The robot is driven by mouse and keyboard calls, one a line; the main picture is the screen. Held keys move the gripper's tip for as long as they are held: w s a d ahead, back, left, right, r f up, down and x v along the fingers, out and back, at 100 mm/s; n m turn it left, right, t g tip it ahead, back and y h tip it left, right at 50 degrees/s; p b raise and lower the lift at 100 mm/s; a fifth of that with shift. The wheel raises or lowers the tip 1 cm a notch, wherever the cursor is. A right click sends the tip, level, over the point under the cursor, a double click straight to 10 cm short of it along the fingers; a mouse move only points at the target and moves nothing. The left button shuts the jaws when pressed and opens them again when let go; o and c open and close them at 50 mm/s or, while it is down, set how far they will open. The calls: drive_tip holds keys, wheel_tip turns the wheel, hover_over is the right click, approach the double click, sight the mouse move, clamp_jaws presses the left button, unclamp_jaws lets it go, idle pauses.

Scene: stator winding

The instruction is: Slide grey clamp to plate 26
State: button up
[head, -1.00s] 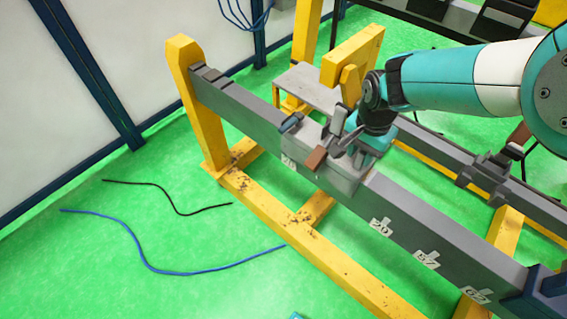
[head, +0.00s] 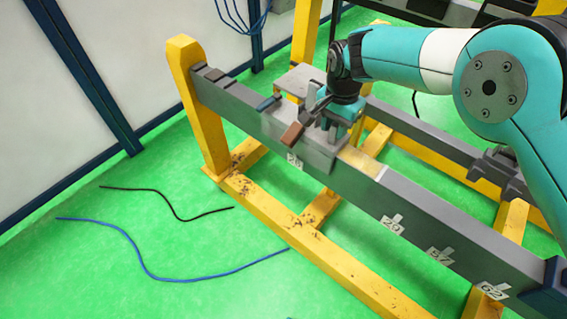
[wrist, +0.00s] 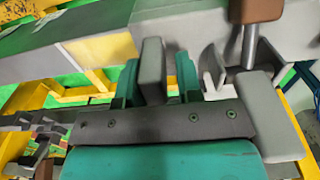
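The grey clamp (head: 303,141) is a block sitting over the long grey rail, toward its far left end. It has a brown-tipped lever (head: 292,134) and an upright grey plate. The number plate just under its front edge appears to read 26 (head: 294,161). My gripper (head: 335,133) is down on the clamp's right part. In the wrist view, its teal fingers (wrist: 158,82) stand on both sides of an upright grey piece of the clamp (wrist: 152,62), close against it. The fingertips' lower ends are hidden. The brown-tipped lever also shows in the wrist view (wrist: 256,10).
Plates 29 (head: 392,226), 57 or 67 (head: 440,257) and 62 (head: 493,291) run along the rail to the right. A yellow post (head: 195,100) stands at the rail's left end. A second rail (head: 430,137) lies behind. Blue and black cables (head: 150,275) lie on the floor.

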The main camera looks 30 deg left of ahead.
drive_tip(key=shift+a, duration=0.15)
drive_tip(key=shift+a, duration=0.5)
drive_tip(key=shift+d, duration=0.3)
idle(0.3)
drive_tip(key=shift+o, duration=1.4)
drive_tip(key=shift+r, duration=0.1)
